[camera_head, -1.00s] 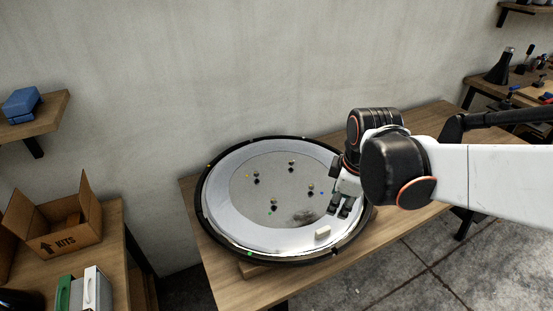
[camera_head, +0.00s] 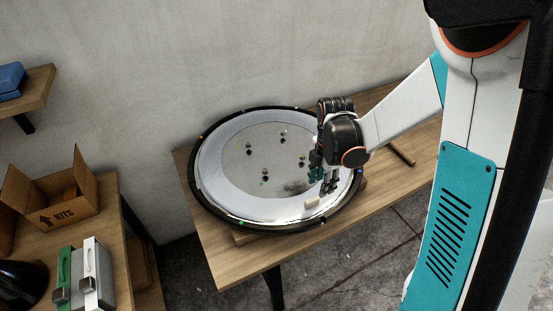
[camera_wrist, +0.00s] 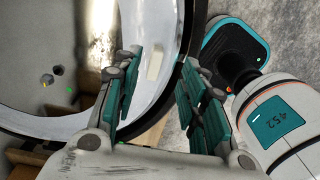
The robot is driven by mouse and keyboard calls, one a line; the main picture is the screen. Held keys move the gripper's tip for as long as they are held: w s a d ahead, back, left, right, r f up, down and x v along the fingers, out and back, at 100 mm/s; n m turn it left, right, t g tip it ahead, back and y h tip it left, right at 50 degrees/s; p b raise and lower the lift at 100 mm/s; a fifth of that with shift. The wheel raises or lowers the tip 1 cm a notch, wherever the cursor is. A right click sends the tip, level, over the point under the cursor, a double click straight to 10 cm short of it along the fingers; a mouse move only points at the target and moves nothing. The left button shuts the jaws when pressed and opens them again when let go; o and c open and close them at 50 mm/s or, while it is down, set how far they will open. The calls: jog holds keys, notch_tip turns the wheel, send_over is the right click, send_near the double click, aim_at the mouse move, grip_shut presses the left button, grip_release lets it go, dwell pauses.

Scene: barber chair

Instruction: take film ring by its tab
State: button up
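The film ring (camera_head: 212,178) is a pale white band lying around a grey centre, inside a round black rim (camera_head: 203,203). Its tab looks to be the small off-white block (camera_head: 312,203) at the near right of the band. The block also shows in the wrist view (camera_wrist: 154,65), seen between the two fingers. My gripper (camera_head: 329,187) points down over the right side of the ring, just up and right of the block. In the wrist view my gripper (camera_wrist: 158,72) has its fingers spread apart with nothing held. Whether they are level with the block I cannot tell.
Several small dark knobs (camera_head: 266,172) stand on the grey centre. The wooden table (camera_head: 222,262) carries the disc, with a wall close behind. A side bench at left holds an open KITS box (camera_head: 55,205) and upright green and white cases (camera_head: 90,270).

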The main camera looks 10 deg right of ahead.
aim_at(317, 197)
jog(key=f+b, duration=0.1)
jog(key=f, duration=0.1)
jog(key=f+b, duration=0.1)
jog(key=f, duration=0.2)
jog(key=f+b, duration=0.1)
jog(key=f, duration=0.2)
jog(key=shift+w+a+f, duration=0.1)
jog(key=shift+a, duration=0.25)
jog(key=shift+c, duration=0.5)
grip_shut()
